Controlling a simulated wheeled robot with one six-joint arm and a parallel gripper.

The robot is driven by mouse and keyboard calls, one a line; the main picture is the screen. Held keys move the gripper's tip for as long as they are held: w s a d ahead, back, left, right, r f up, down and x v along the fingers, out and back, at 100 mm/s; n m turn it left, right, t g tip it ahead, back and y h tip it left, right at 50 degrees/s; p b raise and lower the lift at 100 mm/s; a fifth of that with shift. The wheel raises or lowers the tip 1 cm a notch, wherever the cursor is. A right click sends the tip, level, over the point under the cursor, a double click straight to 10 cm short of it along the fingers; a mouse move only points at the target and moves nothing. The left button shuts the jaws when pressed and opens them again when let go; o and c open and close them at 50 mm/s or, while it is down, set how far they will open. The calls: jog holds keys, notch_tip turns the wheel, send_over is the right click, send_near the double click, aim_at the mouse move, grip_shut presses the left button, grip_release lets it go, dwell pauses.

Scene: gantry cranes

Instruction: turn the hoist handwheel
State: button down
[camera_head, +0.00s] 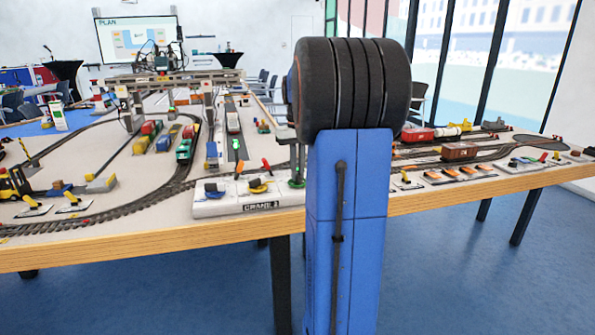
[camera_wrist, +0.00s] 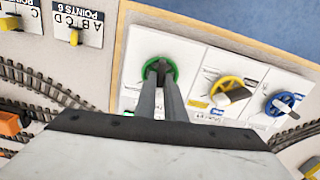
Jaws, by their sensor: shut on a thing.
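A white control panel (camera_head: 245,208) marked CRANE 2 stands at the table's front edge, and it also shows in the wrist view (camera_wrist: 138,52). It carries a green handwheel (camera_wrist: 171,66), a yellow handwheel (camera_wrist: 224,84) and a blue handwheel (camera_wrist: 279,99). The small labels beside the wheels are too unclear to read, so I cannot tell which one is marked hoist. My gripper (camera_wrist: 158,70) is over the green handwheel with its fingertips shut on the wheel's middle. The fingers hide part of that wheel. In the head view my arm hides part of the panel's right side.
The yellow handwheel stands close beside the green one. A points panel (camera_wrist: 78,22) with a yellow knob stands on the other side. Model tracks (camera_head: 180,195) and a gantry crane (camera_head: 205,85) lie behind on the table. Open blue floor lies in front of the table's wooden edge (camera_head: 130,250).

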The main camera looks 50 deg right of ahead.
jog(key=n, duration=0.5)
jog(key=shift+n, duration=1.9)
jog(key=c, duration=1.8)
grip_release()
jog(key=shift+c, duration=0.2)
jog(key=shift+r, duration=0.1)
notch_tip(320, 180, up, 17)
jog(key=shift+r, duration=0.15)
